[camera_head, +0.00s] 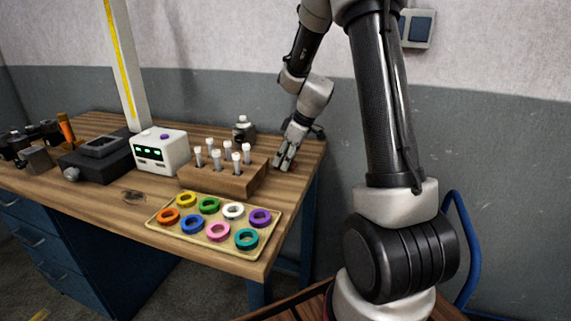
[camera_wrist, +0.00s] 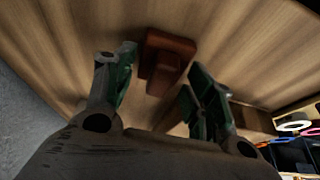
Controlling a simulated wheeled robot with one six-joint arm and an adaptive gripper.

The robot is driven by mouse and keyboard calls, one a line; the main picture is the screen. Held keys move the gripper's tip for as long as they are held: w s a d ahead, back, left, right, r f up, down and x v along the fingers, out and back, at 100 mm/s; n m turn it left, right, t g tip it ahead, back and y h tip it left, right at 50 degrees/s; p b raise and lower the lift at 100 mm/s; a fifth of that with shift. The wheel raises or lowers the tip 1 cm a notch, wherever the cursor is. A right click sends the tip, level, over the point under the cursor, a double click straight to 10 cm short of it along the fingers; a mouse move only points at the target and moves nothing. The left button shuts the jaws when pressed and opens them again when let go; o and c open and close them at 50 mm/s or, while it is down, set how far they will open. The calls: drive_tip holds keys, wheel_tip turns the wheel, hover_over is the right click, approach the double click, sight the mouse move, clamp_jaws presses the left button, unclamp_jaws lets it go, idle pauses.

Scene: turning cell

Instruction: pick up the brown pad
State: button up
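The brown pad (camera_wrist: 168,52) is a small reddish-brown block with a stepped shape, lying on the wooden table (camera_head: 88,210). In the wrist view it sits beyond and partly between my two fingers, apart from both. In the head view I cannot make it out; my gripper and the rack are around that spot. My gripper (camera_head: 284,163) points down close to the table's right end, just right of the rack. In the wrist view my gripper (camera_wrist: 160,72) is open, with a finger on each side and nothing held.
A wooden rack (camera_head: 222,190) with several white-capped vials stands close left of my gripper. A small bottle (camera_head: 244,132) is behind it. A beige tray (camera_head: 189,238) of coloured rings lies in front. A white box device (camera_head: 160,150) stands further left. The wall is behind.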

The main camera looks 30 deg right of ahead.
sight(285, 156)
drive_tip(key=c, duration=0.5)
drive_tip(key=shift+c, duration=0.2)
wheel_tip(285, 156, up, 10)
drive_tip(key=shift+r, duration=0.1)
drive_tip(key=o, duration=0.5)
drive_tip(key=c, duration=0.4)
drive_tip(key=shift+a, duration=0.1)
